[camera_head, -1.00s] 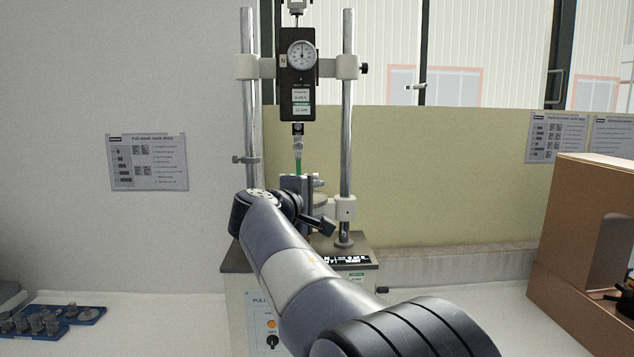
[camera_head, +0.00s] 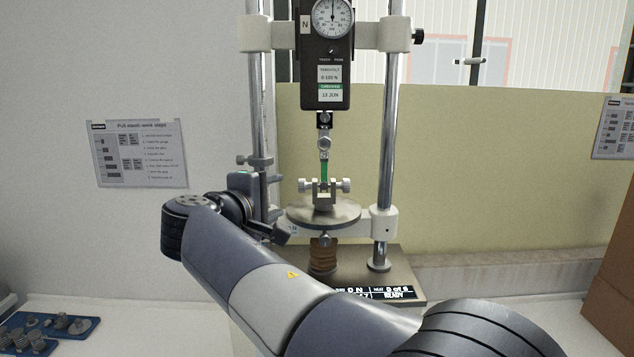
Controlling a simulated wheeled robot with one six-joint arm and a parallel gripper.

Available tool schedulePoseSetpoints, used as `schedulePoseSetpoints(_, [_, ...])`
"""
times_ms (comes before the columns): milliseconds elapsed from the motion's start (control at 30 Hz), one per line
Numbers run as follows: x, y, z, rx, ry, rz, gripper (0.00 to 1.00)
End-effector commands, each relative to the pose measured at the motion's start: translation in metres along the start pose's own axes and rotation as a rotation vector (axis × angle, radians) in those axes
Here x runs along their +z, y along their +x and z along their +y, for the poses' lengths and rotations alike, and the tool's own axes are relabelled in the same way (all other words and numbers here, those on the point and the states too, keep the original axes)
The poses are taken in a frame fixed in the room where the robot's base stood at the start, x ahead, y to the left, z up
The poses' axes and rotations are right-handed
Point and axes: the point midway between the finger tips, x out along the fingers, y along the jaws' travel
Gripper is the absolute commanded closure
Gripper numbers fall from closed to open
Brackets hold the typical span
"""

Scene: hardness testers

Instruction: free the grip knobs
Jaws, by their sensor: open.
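Two silvery grip knobs, the left one (camera_head: 304,185) and the right one (camera_head: 345,185), stick out from either side of the small lower clamp (camera_head: 323,198) on the tester's round plate (camera_head: 335,213). A green strip (camera_head: 323,170) runs up from this clamp to the upper grip (camera_head: 323,144) under the force gauge (camera_head: 328,55). My gripper (camera_head: 274,188) is left of the left knob, in front of the left column, apart from the knobs. It is open and looks empty. My wrist hides part of it.
Steel columns stand left (camera_head: 257,110) and right (camera_head: 390,130) of the clamp. A blue tray (camera_head: 60,335) of metal parts lies lower left. A brown box (camera_head: 612,290) stands at the right edge.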

Motion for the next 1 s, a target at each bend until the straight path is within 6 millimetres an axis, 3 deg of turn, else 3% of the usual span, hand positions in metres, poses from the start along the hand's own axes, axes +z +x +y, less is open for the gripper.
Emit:
schedulePoseSetpoints(533, [0.001, 0.091, 0.002, -0.001, -0.001, -0.003, 0.5])
schedulePoseSetpoints(700, [0.001, 0.103, 0.001, -0.001, 0.0, -0.002, 0.5])
schedulePoseSetpoints(1000, [0.001, 0.104, 0.0, 0.0, 0.0, -0.001, 0.5])
